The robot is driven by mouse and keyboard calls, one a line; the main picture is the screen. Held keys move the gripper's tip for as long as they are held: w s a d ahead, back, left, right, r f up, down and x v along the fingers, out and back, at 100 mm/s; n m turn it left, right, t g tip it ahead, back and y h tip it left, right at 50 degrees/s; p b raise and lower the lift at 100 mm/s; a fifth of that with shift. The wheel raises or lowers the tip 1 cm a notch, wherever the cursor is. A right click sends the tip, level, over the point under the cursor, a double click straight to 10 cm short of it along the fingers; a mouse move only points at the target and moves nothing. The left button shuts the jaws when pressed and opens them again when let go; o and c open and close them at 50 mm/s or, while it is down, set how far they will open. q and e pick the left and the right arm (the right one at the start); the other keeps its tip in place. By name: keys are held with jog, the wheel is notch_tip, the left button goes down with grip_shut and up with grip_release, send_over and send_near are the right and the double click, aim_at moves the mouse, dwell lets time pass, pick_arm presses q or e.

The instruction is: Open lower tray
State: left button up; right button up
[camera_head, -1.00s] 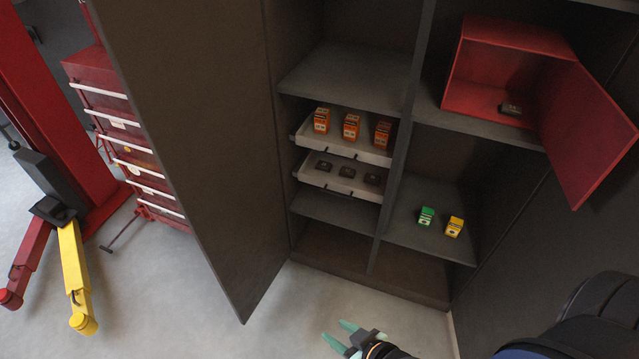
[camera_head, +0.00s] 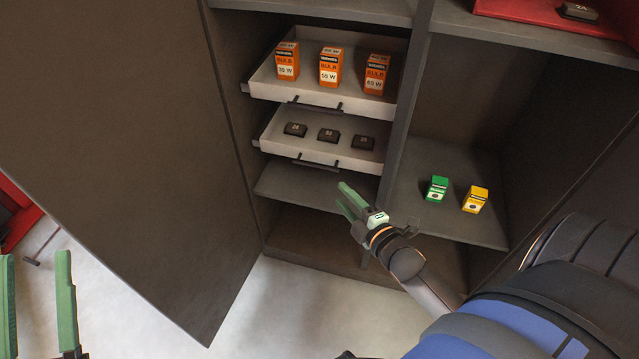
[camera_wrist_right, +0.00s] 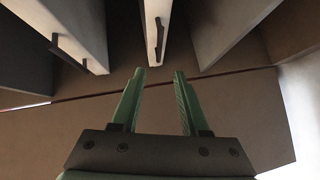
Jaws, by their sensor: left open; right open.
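The lower tray (camera_head: 267,139) is a shallow white drawer in the cabinet, holding a few dark flat items. It has a dark bar handle (camera_head: 316,163) on its front. The upper tray (camera_head: 262,85) sits above it with orange bulb boxes. My right gripper (camera_head: 345,200) is open and empty, in front of and below the lower tray's handle, apart from it. In the right wrist view, its open fingers (camera_wrist_right: 160,78) point toward a white tray front with a dark handle (camera_wrist_right: 158,40). My left gripper (camera_head: 36,265) is open and empty at the lower left edge.
The open cabinet door (camera_head: 130,150) stands left of the trays. A divider (camera_head: 402,130) stands right of them. A green box (camera_head: 436,188) and a yellow box (camera_head: 475,199) sit on the right shelf. A red box (camera_head: 520,12) is at the top right.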

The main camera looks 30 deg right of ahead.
pick_arm(q)
jog(key=s+m+h+b, duration=0.1)
jog(key=s+r+m+h+b, duration=0.1)
jog(key=h, duration=0.1)
jog(key=s+m+h+b, duration=0.1)
jog(key=s+h+b, duration=0.1)
jog(key=shift+d+r, duration=0.25)
jog(key=shift+d, duration=0.15)
pick_arm(e)
jog(key=w+d+f, duration=0.1)
jog(key=w+f, duration=0.1)
jog(key=w, duration=1)
jog(key=shift+w+d, duration=0.15)
jog(key=shift+w, duration=0.15)
jog(key=shift+c, duration=0.4)
grip_shut()
